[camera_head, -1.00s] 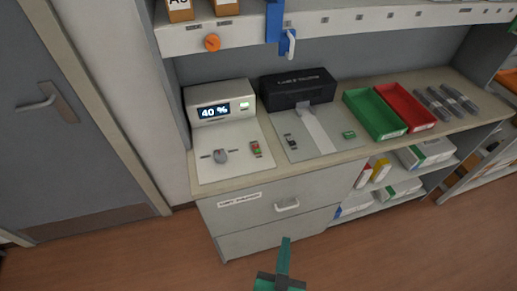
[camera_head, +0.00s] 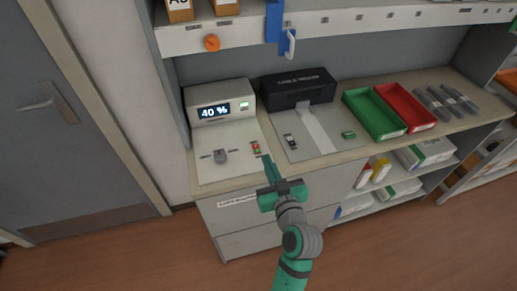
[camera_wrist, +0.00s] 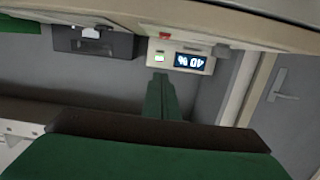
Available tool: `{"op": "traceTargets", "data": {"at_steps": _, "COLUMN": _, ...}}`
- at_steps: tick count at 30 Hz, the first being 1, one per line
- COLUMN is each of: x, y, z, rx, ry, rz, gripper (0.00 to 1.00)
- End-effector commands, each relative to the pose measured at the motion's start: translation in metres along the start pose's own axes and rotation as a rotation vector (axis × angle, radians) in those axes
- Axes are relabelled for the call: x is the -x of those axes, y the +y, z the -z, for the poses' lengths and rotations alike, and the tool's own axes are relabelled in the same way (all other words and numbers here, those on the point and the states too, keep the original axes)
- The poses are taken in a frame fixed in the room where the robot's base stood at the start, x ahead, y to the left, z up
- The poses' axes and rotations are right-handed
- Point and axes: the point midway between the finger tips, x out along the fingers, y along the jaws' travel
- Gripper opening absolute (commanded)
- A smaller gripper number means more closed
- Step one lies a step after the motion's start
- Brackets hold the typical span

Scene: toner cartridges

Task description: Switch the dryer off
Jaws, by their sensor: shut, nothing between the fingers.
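The dryer (camera_head: 221,103) is a pale box at the back left of the counter. Its lit display (camera_head: 214,111) reads 40 %, with a green lamp (camera_head: 244,105) beside it. On its pale base plate are a grey knob (camera_head: 220,156) and a small red-and-green switch (camera_head: 256,147). My gripper (camera_head: 267,158) is shut and empty, its tips just right of and in front of the switch in the head view; I cannot tell whether they touch. The wrist view is upside down: the shut fingers (camera_wrist: 160,80) point at the dryer (camera_wrist: 180,46), and the switch's red part (camera_wrist: 165,36) shows.
A black box device (camera_head: 297,88) with a paper strip and a plate stands right of the dryer. Green (camera_head: 374,113) and red (camera_head: 404,107) trays lie farther right. A shelf with an orange knob (camera_head: 212,43) and a blue bracket (camera_head: 274,22) overhangs the counter.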

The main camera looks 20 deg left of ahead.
Motion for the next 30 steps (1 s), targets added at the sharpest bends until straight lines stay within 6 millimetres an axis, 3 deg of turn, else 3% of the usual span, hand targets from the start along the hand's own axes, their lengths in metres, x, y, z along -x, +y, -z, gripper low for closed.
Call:
{"op": "traceTargets", "data": {"at_steps": 11, "x": -0.009, "y": 0.000, "z": 0.000, "rx": -0.002, "ry": 0.000, "rz": 0.000, "gripper": 0.00}}
{"op": "traceTargets", "data": {"at_steps": 27, "x": -0.103, "y": 0.000, "z": 0.000, "rx": -0.001, "ry": 0.000, "rz": 0.000, "gripper": 0.00}}
{"op": "traceTargets", "data": {"at_steps": 30, "x": -0.104, "y": 0.000, "z": -0.019, "rx": -0.003, "ry": -0.004, "rz": -0.001, "gripper": 0.00}}
